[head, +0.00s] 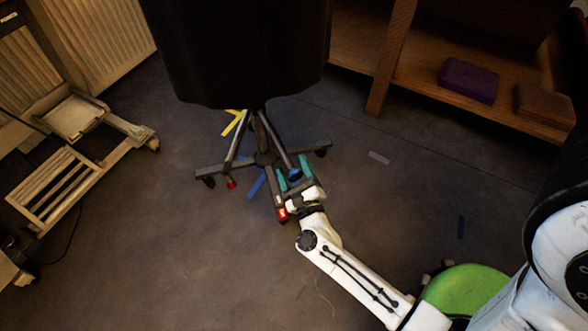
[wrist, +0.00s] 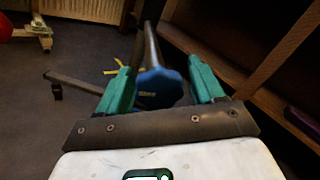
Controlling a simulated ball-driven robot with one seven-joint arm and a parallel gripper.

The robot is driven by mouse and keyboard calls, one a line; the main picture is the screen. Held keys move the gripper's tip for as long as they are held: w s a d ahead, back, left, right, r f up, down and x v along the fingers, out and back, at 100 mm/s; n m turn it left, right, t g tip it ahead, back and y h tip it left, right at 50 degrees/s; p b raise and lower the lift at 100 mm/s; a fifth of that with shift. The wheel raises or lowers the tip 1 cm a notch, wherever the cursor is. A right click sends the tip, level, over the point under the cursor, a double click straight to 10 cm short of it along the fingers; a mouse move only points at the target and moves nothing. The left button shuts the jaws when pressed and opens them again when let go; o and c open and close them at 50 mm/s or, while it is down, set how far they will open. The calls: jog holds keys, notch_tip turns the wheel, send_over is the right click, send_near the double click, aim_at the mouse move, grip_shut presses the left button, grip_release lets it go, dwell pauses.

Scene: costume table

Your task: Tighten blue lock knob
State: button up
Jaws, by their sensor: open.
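The blue lock knob (wrist: 158,88) shows large in the wrist view, at the lower end of a grey metal leg. It also shows in the head view (head: 295,174), low on the wheeled stand under the dark form. My gripper (head: 294,177) is open, its two green fingers on either side of the knob. In the wrist view the fingers of my gripper (wrist: 160,82) stand left and right of the knob, with a visible gap on the right. Whether the left finger touches the knob I cannot tell. The knob's far side is hidden.
The dark form (head: 240,50) hangs above the stand's wheeled base (head: 215,171). A wooden shelf (head: 420,70) with a purple box (head: 468,81) stands at the back right. A pale wheeled frame (head: 75,120) is at left.

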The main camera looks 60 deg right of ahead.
jog(key=p+v, duration=0.1)
jog(key=v, duration=0.9)
jog(key=shift+s+a+p, duration=0.25)
jog(key=shift+s+p, duration=0.05)
jog(key=shift+f, duration=0.1)
jog(key=w+a+r+n+g+y, duration=0.1)
jog(key=w+a+n+y, duration=0.45)
jog(key=n, duration=0.65)
jog(key=w+a+n+g+y, duration=0.1)
jog(key=w+a+n+y, duration=0.2)
jog(key=a+n+y, duration=0.55)
jog(key=s+d+r+n+g+h, duration=0.1)
jog(key=s+d+n+g, duration=0.3)
jog(key=s+n+g, duration=0.3)
jog(key=s+d+r+n+g+h, duration=0.1)
jog(key=s+d+n+g, duration=0.35)
jog(key=s+n, duration=0.4)
notch_tip(320, 180, up, 36)
jog(key=n+p, duration=0.1)
jog(key=p, duration=3.5)
jog(key=shift+w+d+r, duration=0.15)
jog(key=shift+w, duration=0.3)
